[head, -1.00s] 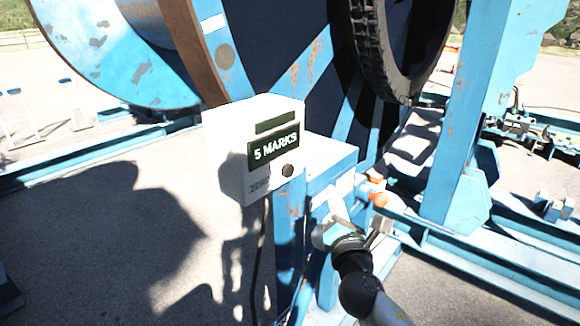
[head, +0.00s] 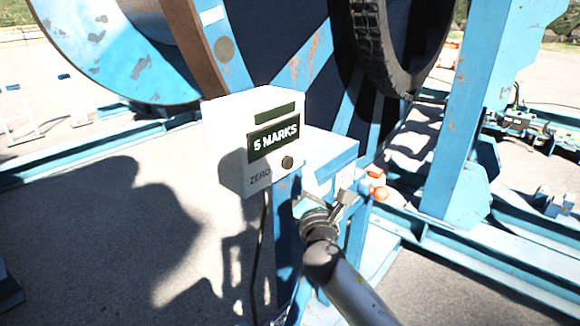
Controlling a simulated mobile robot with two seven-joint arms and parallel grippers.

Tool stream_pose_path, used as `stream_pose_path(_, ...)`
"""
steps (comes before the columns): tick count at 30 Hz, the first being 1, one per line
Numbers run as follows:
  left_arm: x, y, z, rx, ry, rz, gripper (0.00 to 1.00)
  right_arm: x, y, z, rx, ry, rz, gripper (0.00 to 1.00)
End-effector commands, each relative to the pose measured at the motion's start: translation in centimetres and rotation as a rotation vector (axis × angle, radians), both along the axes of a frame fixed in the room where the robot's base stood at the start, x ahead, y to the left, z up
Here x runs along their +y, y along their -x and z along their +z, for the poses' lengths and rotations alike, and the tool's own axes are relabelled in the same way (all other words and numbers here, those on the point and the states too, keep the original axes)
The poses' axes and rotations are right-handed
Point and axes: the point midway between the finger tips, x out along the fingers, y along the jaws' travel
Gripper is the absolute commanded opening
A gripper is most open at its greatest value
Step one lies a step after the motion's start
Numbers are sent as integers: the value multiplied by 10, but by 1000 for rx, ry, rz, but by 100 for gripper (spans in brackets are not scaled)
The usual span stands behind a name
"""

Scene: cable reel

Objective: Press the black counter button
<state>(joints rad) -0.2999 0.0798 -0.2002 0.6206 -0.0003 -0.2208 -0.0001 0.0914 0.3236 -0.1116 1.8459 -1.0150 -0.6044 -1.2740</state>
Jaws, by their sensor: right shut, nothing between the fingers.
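The white counter box (head: 225,130) stands left of centre in the head view, with a dark display reading "5 MARKS" (head: 274,137). The round black button (head: 287,162) is on its front face, below the right part of the display. The word "ZERO" is printed to the left of the button. My right gripper (head: 318,202) is shut and empty, just below and to the right of the button. It looks apart from the button and leaves it in clear sight. My left gripper is not in view.
The big cable reel (head: 120,50) and a black tyre (head: 372,45) are behind. Open paving (head: 110,250) lies to the left.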

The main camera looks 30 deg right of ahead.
Motion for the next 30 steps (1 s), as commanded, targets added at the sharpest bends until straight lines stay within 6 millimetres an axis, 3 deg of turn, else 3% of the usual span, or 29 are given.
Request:
stream_pose_path(9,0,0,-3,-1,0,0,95,8,-19,0,-1,0,1,0)
stream_pose_path(30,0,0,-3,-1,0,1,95,8,-19,0,0,1,0,0)
